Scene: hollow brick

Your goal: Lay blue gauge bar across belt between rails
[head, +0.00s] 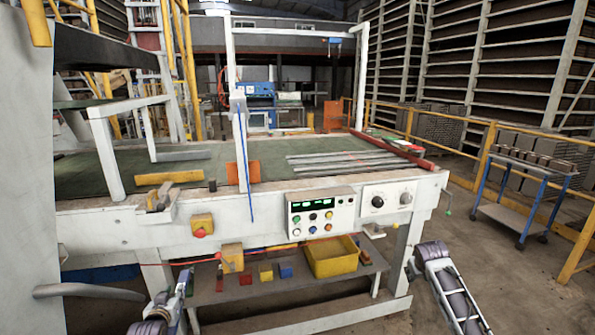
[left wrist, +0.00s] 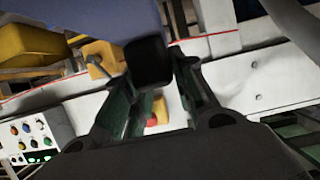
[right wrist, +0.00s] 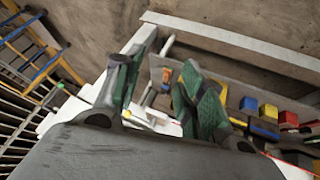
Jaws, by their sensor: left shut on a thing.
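The green belt (head: 85,178) runs along the top of the white machine frame (head: 100,228). My left gripper (head: 185,278) is low in front of the frame, left of centre. In the left wrist view, its fingers (left wrist: 152,88) are shut on the blue gauge bar (left wrist: 80,28), a large blue-grey body with a black part (left wrist: 148,62) between the fingers. My right gripper (right wrist: 160,88) is open and empty, near the frame's right end.
A yellow block (head: 168,178), an orange plate (head: 243,172) and metal strips (head: 345,160) are on the table. A control panel (head: 322,212) and a yellow button box (head: 202,224) project from the front. A lower shelf (head: 240,290) holds coloured blocks and a yellow bin (head: 332,258).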

